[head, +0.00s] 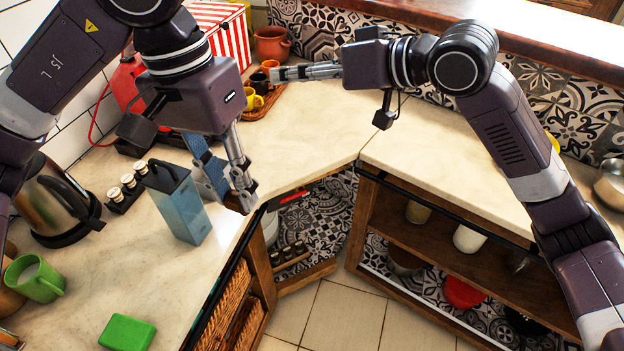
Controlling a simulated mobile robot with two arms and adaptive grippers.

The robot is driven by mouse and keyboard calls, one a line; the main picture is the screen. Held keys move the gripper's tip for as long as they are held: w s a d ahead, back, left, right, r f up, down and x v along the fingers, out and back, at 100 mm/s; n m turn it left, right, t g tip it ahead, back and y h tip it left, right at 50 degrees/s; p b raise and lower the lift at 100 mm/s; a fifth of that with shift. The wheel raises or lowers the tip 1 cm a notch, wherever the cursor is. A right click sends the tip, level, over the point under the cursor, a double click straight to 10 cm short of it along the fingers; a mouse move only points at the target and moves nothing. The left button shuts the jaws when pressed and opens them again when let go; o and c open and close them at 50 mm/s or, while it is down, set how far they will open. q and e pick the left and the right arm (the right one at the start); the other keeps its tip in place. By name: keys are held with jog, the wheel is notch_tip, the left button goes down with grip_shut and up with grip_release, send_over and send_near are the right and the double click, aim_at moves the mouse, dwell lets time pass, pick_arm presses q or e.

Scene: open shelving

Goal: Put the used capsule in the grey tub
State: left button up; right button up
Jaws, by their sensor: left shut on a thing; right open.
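My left gripper (232,200) points down over the counter's inner edge, right of a blue container with a dark top (180,205). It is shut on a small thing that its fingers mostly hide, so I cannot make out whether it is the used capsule. A blue strip shows along its left finger. My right gripper (282,74) is open and empty, pointing left over the back of the counter near the cups. A pale grey tub-like thing (270,228) shows partly under the counter, behind the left gripper; I cannot tell if it is the grey tub.
A kettle (52,200), several small jars (124,190), a green mug (36,279) and a green block (127,332) stand on the left counter. Cups on a wooden tray (262,108) are at the back. The right counter (440,165) is mostly clear, above open shelves (450,255).

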jog(key=s+a+r+n+g, duration=0.1)
jog(key=s+r+n, duration=0.1)
jog(key=s, duration=0.5)
jog(key=s+a+r+n+g, duration=0.1)
jog(key=s+r+n, duration=0.2)
jog(key=s, duration=0.5)
pick_arm(q)
jog(key=shift+s, duration=0.1)
pick_arm(e)
jog(key=s+d+f+n+g+h, duration=0.1)
jog(key=s+d+f+n+h, duration=0.2)
jog(key=s, duration=0.7)
jog(key=f+x, duration=0.1)
jog(key=x, duration=1.1)
jog(key=shift+s+d+m, duration=0.2)
jog(key=shift+d+m, duration=0.1)
jog(key=shift+d, duration=0.05)
